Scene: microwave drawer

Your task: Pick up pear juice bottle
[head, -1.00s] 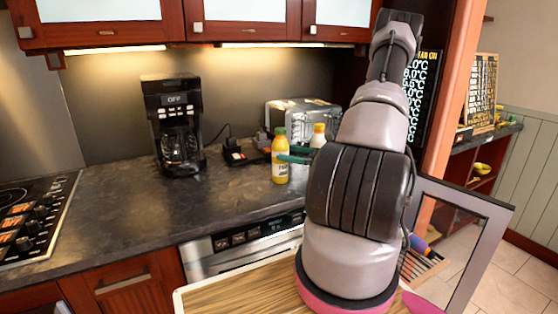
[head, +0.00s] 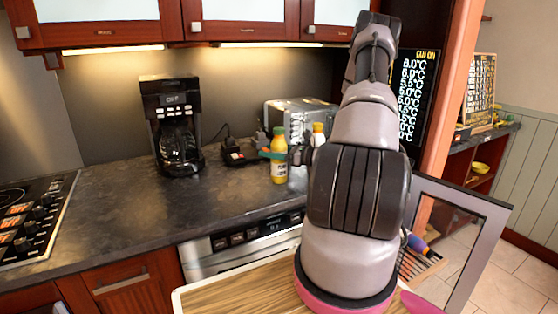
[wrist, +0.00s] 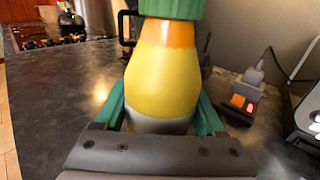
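The pear juice bottle (head: 279,165) stands upright on the dark counter, yellow with a green cap and a pale label. In the wrist view the bottle (wrist: 162,75) fills the middle, its cap cut by the top edge. My gripper (wrist: 160,112) has its green fingers around the bottle, one on each side. They look spread, with the bottle close between them; firm contact is not visible. The fingertips are hidden. In the head view one teal finger crosses the bottle at mid-height, and my arm hides much of the gripper.
A second bottle (head: 318,134) with an orange-red cap stands just right, partly hidden by my arm. A toaster (head: 290,112) is behind. A coffee maker (head: 172,125) stands left, with a small dark device (head: 238,152) between. The counter's front left (head: 130,205) is clear.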

